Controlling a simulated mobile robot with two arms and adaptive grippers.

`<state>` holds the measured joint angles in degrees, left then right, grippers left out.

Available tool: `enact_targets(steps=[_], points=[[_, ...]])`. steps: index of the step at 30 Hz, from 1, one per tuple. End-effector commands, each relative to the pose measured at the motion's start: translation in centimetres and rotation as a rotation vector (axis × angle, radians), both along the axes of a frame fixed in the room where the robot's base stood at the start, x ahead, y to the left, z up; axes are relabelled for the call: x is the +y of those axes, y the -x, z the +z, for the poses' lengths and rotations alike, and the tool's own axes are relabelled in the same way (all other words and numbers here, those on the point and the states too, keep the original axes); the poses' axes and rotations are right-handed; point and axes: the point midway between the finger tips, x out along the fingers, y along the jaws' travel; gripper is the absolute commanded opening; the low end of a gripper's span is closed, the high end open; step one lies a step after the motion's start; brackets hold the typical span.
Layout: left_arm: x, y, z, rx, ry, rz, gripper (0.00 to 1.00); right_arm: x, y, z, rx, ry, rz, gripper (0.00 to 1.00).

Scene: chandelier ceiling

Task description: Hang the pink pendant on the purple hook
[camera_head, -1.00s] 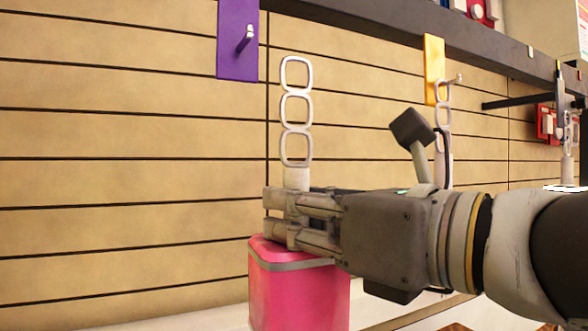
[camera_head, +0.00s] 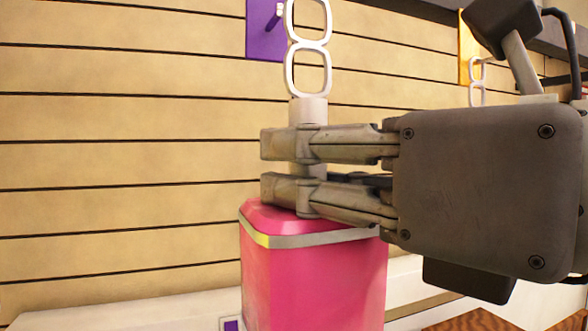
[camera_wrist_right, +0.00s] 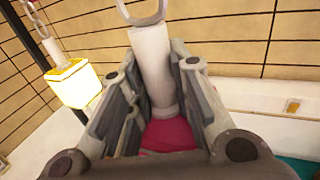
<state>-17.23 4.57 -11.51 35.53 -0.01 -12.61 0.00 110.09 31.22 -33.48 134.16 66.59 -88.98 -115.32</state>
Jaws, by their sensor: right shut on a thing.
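The pink pendant (camera_head: 310,280) hangs upright below my right gripper (camera_head: 290,165). My right gripper is shut on the pendant's white stem, just above the pink body. White chain links (camera_head: 307,68) rise from the stem, and the top one is partly cut off by the frame. The purple hook plate (camera_head: 262,40) is at the top, behind and just left of the links; its peg is partly hidden by them. In the right wrist view the white stem (camera_wrist_right: 152,65) stands between the fingers, with pink (camera_wrist_right: 168,135) below. My left gripper is not in view.
A yellow hook plate (camera_head: 468,55) with white links (camera_head: 477,85) is at the upper right. A lit yellow pendant (camera_wrist_right: 75,85) hangs at the left of the right wrist view. The slatted wall (camera_head: 120,140) is bare on the left. A white ledge (camera_head: 130,298) runs below.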

Motion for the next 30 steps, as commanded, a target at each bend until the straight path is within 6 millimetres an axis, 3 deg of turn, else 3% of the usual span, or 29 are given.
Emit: enact_targets(steps=[15, 30], points=[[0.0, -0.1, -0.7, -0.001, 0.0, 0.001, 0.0, 1.1, -3.4, 0.0, 0.001, -0.003, 0.0, 0.0], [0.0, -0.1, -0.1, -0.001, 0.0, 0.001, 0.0, 1.2, -3.9, 0.2, -0.002, -0.003, -0.001, 0.0]])
